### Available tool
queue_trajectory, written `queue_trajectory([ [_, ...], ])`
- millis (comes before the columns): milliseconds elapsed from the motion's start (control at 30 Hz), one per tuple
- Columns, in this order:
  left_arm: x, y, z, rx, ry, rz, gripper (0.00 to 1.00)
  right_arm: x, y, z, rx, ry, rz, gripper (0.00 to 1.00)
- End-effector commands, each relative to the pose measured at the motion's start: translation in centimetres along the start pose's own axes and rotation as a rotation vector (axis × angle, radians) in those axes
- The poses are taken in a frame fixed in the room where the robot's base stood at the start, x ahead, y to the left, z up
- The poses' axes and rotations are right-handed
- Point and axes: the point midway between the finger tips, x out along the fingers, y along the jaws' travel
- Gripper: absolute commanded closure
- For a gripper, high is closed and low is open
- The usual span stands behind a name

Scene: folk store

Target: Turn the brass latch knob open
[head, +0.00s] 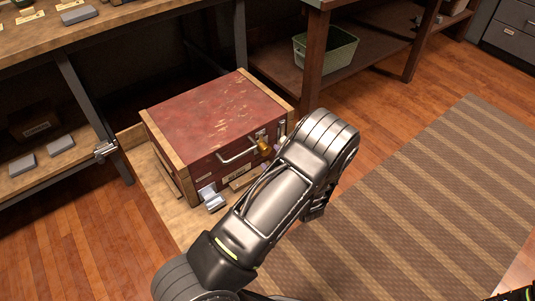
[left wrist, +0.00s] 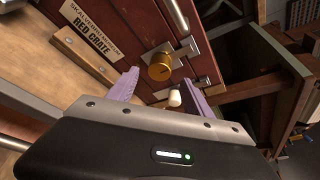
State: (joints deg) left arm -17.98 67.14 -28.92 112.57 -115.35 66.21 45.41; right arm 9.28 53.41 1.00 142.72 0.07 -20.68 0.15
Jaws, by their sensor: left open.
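The brass latch knob (head: 264,147) is on the front face of a worn red crate (head: 215,112) with wooden edges. In the left wrist view the round brass knob (left wrist: 161,66) sits on a metal plate, just beyond my fingertips. My left gripper (left wrist: 162,88) is open, its two pale purple fingers apart on either side below the knob, with a gap to it. A small white-tipped part (left wrist: 175,97) shows between the fingers. In the head view my left arm covers most of the gripper. My right gripper is not clearly seen.
The crate rests on a pale wooden board (head: 181,217). Dark shelving stands behind, with a green bin (head: 327,50). A striped rug (head: 430,190) covers open floor at right.

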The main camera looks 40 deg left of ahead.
Motion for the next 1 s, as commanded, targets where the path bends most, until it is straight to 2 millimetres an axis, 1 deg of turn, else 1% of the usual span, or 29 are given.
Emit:
queue_trajectory([
  [33,1.0,0.2,-0.1,-0.002,-0.004,0.001,0.41,0.4,0.2,-0.1,0.001,0.002,0.001,0.64],
  [100,2.1,0.2,-0.1,0.000,-0.003,0.001,0.41,0.6,0.3,-0.2,0.002,0.004,0.002,0.64],
  [200,3.5,0.2,-0.1,-0.001,-0.003,0.001,0.41,0.8,0.5,-0.3,0.004,0.006,0.003,0.64],
  [300,4.3,0.1,0.0,0.000,-0.001,0.001,0.41,1.0,0.6,-0.3,0.005,0.008,0.004,0.64],
  [400,4.7,0.1,0.0,0.001,-0.001,0.000,0.41,1.0,0.6,-0.3,0.005,0.008,0.004,0.64],
  [633,4.7,0.0,0.0,0.001,-0.001,0.001,0.41,0.9,0.6,-0.3,0.005,0.008,0.004,0.64],
  [1000,4.7,0.1,0.0,0.001,-0.001,0.001,0.71,0.9,0.6,-0.3,0.005,0.008,0.004,0.64],
])
